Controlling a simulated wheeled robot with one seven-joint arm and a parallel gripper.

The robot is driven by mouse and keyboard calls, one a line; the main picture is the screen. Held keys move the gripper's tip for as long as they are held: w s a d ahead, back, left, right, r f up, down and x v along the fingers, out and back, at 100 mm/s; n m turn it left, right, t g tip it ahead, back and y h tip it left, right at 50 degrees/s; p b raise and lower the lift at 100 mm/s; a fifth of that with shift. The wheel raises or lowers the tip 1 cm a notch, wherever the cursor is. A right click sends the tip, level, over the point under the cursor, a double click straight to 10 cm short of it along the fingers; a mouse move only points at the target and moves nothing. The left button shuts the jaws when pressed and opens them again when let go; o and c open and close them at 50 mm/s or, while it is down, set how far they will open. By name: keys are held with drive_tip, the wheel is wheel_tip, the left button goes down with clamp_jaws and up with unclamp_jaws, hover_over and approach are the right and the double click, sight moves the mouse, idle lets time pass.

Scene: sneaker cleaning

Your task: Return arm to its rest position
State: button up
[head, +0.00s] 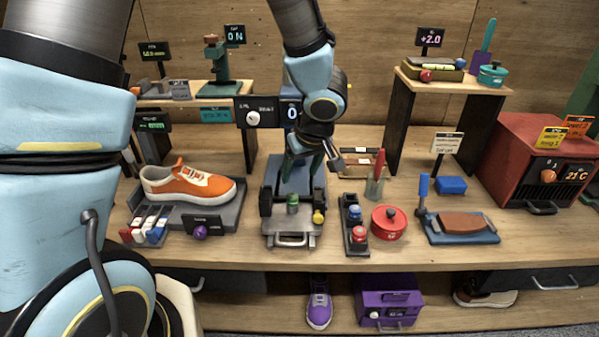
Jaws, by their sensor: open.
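My gripper (322,160) hangs from my arm over the middle of the workbench, above and behind a grey device with green and yellow knobs (291,222). Its dark fingers are apart and I see nothing held between them. An orange sneaker (190,184) with a white sole sits on a grey tray at the left of the bench. The fingertips are partly lost against the dark and blue parts behind them.
A red pot (388,222), a blue tray with a brown block (464,224) and a red oven-like box (540,165) stand to the right. Raised shelves (455,84) stand at the back. A purple shoe (319,304) and a purple box (389,304) are below the bench top.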

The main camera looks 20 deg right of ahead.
idle(0.3)
drive_tip(key=w+a+r+m+h+b, duration=0.1)
drive_tip(key=w+a+r+h+b, duration=0.2)
drive_tip(key=w+a, duration=0.55)
drive_tip(key=s+a+g+y+b, duration=0.1)
drive_tip(key=s+a, duration=0.3)
drive_tip(key=a, duration=0.7)
drive_tip(key=s+a+f+g+y+b, duration=0.1)
drive_tip(key=s+a+g, duration=0.1)
drive_tip(key=a, duration=0.9)
drive_tip(key=shift+s+f+m+y, duration=0.3)
drive_tip(key=shift+s, duration=0.55)
